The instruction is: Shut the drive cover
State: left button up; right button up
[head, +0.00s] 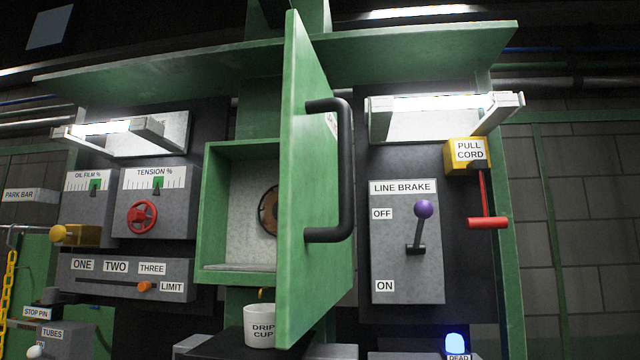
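The drive cover (303,190) is a tall green door with a black bar handle (346,170) on its right-hand face. It stands open, swung out toward me from a green box (213,210). The box's inside shows at left, with part of a brown round part (269,211) in it. The cover hides the rest of the opening. Neither of my grippers is in view.
A white drip cup (259,326) stands on a dark ledge just left of the cover's lower edge. The line brake panel (394,270) with a purple-knobbed lever (423,209) is right of the handle. A red pull cord handle (487,223) hangs further right.

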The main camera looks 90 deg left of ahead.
aim_at(316, 205)
jog(key=u, duration=2.15)
